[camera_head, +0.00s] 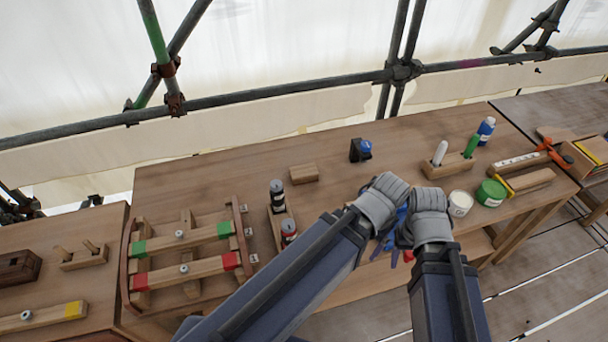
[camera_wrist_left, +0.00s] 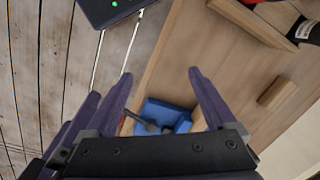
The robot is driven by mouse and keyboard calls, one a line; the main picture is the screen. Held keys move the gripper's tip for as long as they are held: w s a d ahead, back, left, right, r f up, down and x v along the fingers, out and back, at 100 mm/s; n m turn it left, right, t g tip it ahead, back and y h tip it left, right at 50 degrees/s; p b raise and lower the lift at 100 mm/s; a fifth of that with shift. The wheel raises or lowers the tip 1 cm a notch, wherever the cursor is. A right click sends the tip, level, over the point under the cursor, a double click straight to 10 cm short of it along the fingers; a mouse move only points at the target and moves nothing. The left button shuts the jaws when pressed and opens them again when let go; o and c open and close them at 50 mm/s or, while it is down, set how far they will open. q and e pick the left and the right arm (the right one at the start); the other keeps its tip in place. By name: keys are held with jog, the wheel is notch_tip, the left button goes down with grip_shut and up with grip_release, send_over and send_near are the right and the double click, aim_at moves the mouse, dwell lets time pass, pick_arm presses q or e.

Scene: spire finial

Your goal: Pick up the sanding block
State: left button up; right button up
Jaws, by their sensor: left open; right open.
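A small plain wooden block (camera_head: 304,173), which looks like the sanding block, lies flat near the back middle of the workbench (camera_head: 230,170). What seems to be the same block (camera_wrist_left: 277,92) shows at the right of the left wrist view, outside the jaws. My left gripper (camera_wrist_left: 158,80) is open and empty, its two dark fingers spread above the bench. My right gripper (camera_head: 408,240) is open beside the left one, near the front edge; its fingers are partly hidden. Neither gripper touches the block.
A blue object (camera_wrist_left: 165,113) with a dark tool lies below my left fingers. A bottle holder (camera_head: 280,222) and a framed wooden jig (camera_head: 190,250) stand left. White (camera_head: 460,203) and green (camera_head: 491,192) cans stand right. The bench around the block is clear.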

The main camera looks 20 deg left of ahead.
pick_arm(q)
jog(key=shift+o, duration=0.5)
jog(key=w+a+f+m+h+b, duration=0.1)
jog(key=w+a+f+b, duration=0.2)
jog(key=w, duration=0.7)
jog(key=a, duration=0.2)
jog(key=shift+w+a+f+m+h, duration=0.15)
jog(key=shift+w+a+m+h, duration=0.15)
jog(key=shift+a+m+h, duration=0.1)
jog(key=m+t+h+b, duration=0.3)
jog(key=m+b, duration=0.1)
jog(key=b, duration=0.1)
send_over(303, 170)
jog(key=s+a, duration=0.2)
notch_tip(303, 170, down, 3)
jog(key=shift+w+f, duration=0.1)
jog(key=b+x, duration=0.7)
jog(key=x, duration=0.1)
jog(key=shift+f+b, duration=0.2)
jog(key=shift+b, duration=0.2)
jog(key=shift+c, duration=0.4)
